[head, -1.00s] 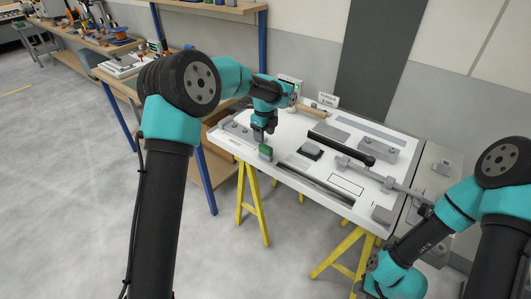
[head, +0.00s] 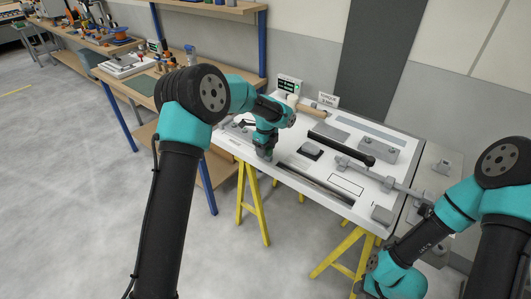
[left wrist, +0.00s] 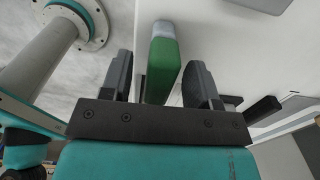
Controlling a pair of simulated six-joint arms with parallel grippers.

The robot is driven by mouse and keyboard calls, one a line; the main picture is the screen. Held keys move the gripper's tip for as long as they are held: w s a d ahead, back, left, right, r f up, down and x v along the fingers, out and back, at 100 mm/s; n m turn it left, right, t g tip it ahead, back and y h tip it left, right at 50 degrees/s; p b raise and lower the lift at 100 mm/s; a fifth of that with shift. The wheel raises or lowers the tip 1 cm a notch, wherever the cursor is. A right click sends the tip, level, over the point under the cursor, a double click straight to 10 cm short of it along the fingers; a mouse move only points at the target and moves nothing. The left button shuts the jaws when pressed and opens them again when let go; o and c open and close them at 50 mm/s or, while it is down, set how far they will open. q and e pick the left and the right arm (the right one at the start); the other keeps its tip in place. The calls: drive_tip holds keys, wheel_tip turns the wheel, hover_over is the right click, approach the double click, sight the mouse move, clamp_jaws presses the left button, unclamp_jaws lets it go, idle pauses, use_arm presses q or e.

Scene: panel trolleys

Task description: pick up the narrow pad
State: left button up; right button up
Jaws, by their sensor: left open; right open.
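The narrow pad (left wrist: 163,62) is green with a pale grey end, and it shows between the two fingers of my left gripper (left wrist: 158,78) in the left wrist view. The fingers are open, with a gap at the left of the pad and a thinner one at the right. I cannot tell how deep the pad lies between them. In the head view my left gripper (head: 265,154) points down at the near left part of the white panel (head: 325,179) and hides the pad. My right gripper does not show; only its arm is at the lower right.
The panel rests on yellow trestles (head: 253,208). A black bar (head: 345,146), a grey block (head: 378,150), a small dark-edged block (head: 308,150) and a long dark strip (head: 315,183) lie right of my left gripper. A wooden bench stands at the left.

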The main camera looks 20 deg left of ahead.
use_arm(q)
drive_tip(key=shift+f, duration=0.75)
drive_tip(key=shift+c, duration=0.3)
drive_tip(key=c, duration=0.9)
drive_tip(key=shift+r, duration=0.1)
drive_tip(key=shift+c, duration=0.2)
drive_tip(key=shift+r, duration=1.75)
drive_tip(key=s+d+r, duration=0.1)
drive_tip(key=s+d, duration=0.3)
drive_tip(key=s, duration=1.1)
drive_tip(key=shift+s+d+r, duration=0.15)
drive_tip(key=shift+s+d, duration=0.05)
